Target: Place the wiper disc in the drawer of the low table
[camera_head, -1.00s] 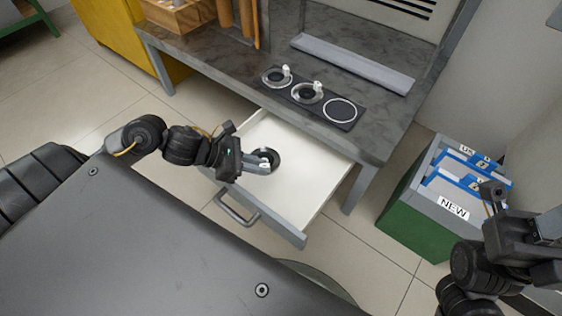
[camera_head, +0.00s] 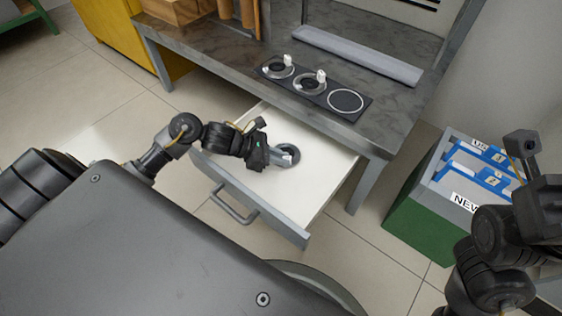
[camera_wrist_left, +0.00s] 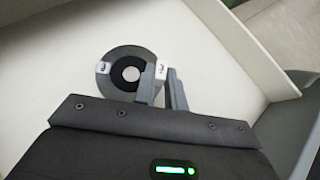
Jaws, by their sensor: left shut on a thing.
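The wiper disc (camera_head: 291,150) is a grey ring with a black inner band, an open centre and white tabs. My left gripper (camera_head: 281,155) is shut on it; the left wrist view shows the fingers (camera_wrist_left: 157,82) at the white tab on the right side of the disc (camera_wrist_left: 112,62). The disc is over the white floor of the drawer (camera_head: 250,201), which is pulled out from the low table (camera_head: 385,135). I cannot tell whether the disc touches the drawer floor. My right gripper (camera_head: 523,145) is at the right edge; its jaws are unclear.
A black plate (camera_head: 322,100) on the table holds two similar discs with white knobs and one empty ringed spot. A grey bar (camera_head: 357,57) lies behind it. A green and grey bin (camera_head: 425,215) marked NEW stands at the right. The drawer floor right of the disc is clear.

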